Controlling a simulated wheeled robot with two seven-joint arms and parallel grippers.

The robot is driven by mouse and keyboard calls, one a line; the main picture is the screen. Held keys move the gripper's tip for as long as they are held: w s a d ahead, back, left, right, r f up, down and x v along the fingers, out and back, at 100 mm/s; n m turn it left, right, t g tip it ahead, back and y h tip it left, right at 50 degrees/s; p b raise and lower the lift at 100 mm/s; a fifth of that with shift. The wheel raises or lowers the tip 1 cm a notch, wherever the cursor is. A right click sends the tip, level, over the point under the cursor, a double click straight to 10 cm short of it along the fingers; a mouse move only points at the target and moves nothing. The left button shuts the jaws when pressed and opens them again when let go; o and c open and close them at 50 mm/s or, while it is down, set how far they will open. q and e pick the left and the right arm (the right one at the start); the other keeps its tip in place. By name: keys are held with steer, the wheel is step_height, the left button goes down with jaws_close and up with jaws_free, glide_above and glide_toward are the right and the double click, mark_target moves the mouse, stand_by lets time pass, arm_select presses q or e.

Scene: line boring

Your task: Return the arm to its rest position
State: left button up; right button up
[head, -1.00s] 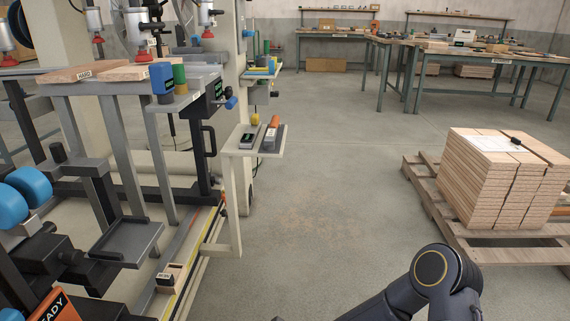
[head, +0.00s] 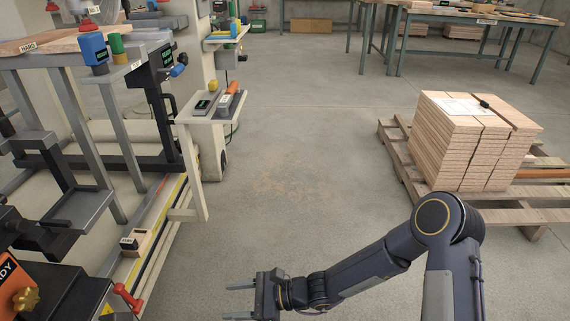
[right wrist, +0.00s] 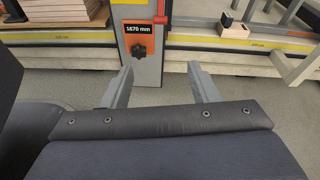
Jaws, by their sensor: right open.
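My right arm comes in from the lower right of the head view, bent at a dark rounded joint. My right gripper (head: 238,302) is at the bottom middle of the head view, over the concrete floor, with its fingers pointing left. In the right wrist view, its two grey fingers (right wrist: 163,85) stand apart with nothing between them. Beyond them is an orange panel with a black knob and a "1670 mm" display (right wrist: 139,30). My left gripper does not show in any view.
The boring machine (head: 150,90) fills the left side, with a small shelf (head: 212,106) sticking out. A pallet (head: 400,160) of stacked boards (head: 470,150) stands at the right. Workbenches (head: 455,20) are at the back. The floor (head: 300,150) between is clear.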

steer(key=s+d+r+n+h+p, duration=0.1)
steer(key=d+r+n+p, duration=0.3)
steer(key=r, duration=0.6)
steer(key=s+d+r+n+h+p, duration=0.1)
steer(key=d+r+n+p, duration=0.1)
steer(key=d+r+p, duration=0.6)
steer(key=s+d+r+n+h+p, duration=0.1)
steer(key=s+r+n+p, duration=0.2)
steer(key=r, duration=0.9)
steer(key=s+d+r+n+t+h+p, duration=0.2)
steer(key=s+d+r+n+h+p, duration=0.1)
steer(key=d+r+p, duration=0.6)
steer(key=s+d+r+n+t+h+p, duration=0.3)
steer(key=s+d+r+h+p, duration=0.2)
steer(key=s+d+r+p, duration=0.3)
step_height(320, 180, up, 7)
steer(key=d+p, duration=0.2)
steer(key=p, duration=0.2)
steer(key=shift+s+f, duration=0.2)
steer(key=shift+s, duration=0.05)
